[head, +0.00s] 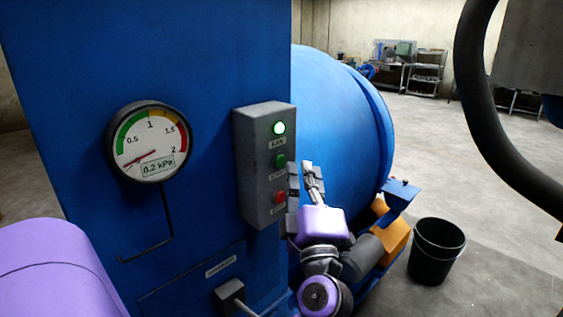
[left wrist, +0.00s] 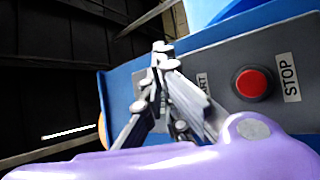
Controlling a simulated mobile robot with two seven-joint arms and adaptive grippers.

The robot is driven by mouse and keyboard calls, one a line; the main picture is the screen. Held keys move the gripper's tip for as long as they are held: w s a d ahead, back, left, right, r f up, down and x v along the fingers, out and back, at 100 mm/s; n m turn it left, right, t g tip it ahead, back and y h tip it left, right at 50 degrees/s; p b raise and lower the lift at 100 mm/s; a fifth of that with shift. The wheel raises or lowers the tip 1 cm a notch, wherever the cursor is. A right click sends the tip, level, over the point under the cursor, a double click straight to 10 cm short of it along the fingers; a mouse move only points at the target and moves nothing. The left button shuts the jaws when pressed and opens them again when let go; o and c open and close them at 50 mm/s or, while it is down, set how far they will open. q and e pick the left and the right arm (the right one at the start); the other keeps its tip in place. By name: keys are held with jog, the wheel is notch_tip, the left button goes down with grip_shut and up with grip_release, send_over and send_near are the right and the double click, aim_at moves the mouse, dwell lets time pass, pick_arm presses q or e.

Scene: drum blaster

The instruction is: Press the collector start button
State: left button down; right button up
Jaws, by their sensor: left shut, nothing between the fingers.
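A grey control box (head: 262,165) is fixed to the blue cabinet. From top to bottom it has a lit green lamp (head: 279,128), a green button (head: 280,160) and a red button (head: 279,196). My left gripper (head: 308,170) is shut and empty, just right of the box near the two buttons. In the left wrist view, the red button (left wrist: 252,83) beside its STOP label shows clear of the fingers. The fingers (left wrist: 163,52) cover part of the START label, and the green button is hidden there. I cannot tell whether the fingers touch the box. My right gripper is out of view.
A round gauge (head: 150,145) on the blue cabinet (head: 210,60) shows 0.2 kPa. A blue drum (head: 335,120) stands behind my left gripper. A black bucket (head: 436,252) stands on the floor to the right. A dark hose (head: 490,120) hangs at the right.

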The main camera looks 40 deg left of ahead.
pick_arm(q)
jog(key=shift+s+d, duration=0.2)
jog(key=shift+d, duration=2.2)
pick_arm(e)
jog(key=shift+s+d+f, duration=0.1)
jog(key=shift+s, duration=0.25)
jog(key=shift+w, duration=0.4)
